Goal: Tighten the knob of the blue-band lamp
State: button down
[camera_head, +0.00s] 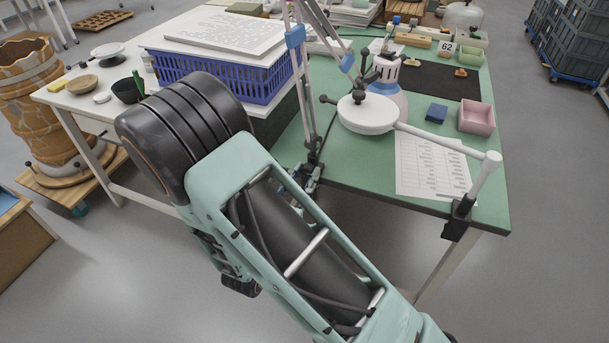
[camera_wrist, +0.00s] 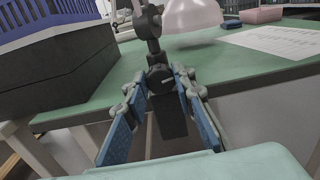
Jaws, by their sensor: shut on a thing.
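The blue-band lamp (camera_head: 295,37) has pale arm rods with blue bands and stands at the left part of the green table's front edge. Its dark clamp (camera_wrist: 172,118) grips the table edge. A round black knob (camera_wrist: 158,77) with a pale line on its face shows in the wrist view. My gripper (camera_wrist: 160,82) has its blue-padded fingers on either side of this knob, with both tips closed against it. In the head view, my gripper (camera_head: 300,180) shows only in part beside the clamp, behind my arm. The knob cannot be made out there.
A second lamp with a white arm (camera_head: 440,141) and round white head (camera_head: 367,113) is clamped at the table's right corner. A blue basket (camera_head: 215,78) sits on the white table at left. A paper sheet (camera_head: 425,165) and pink box (camera_head: 477,118) lie on the green table (camera_head: 480,205).

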jog(key=shift+f+m+b, duration=0.2)
jog(key=shift+m+b, duration=0.6)
jog(key=shift+m, duration=0.3)
jog(key=shift+r+m+b, duration=0.15)
jog(key=shift+m+b, duration=0.5)
jog(key=shift+m, duration=0.65)
jog(key=c, duration=1.6)
grip_release()
jog(key=shift+s, duration=0.1)
jog(key=v, duration=1.1)
jog(key=shift+s, duration=0.4)
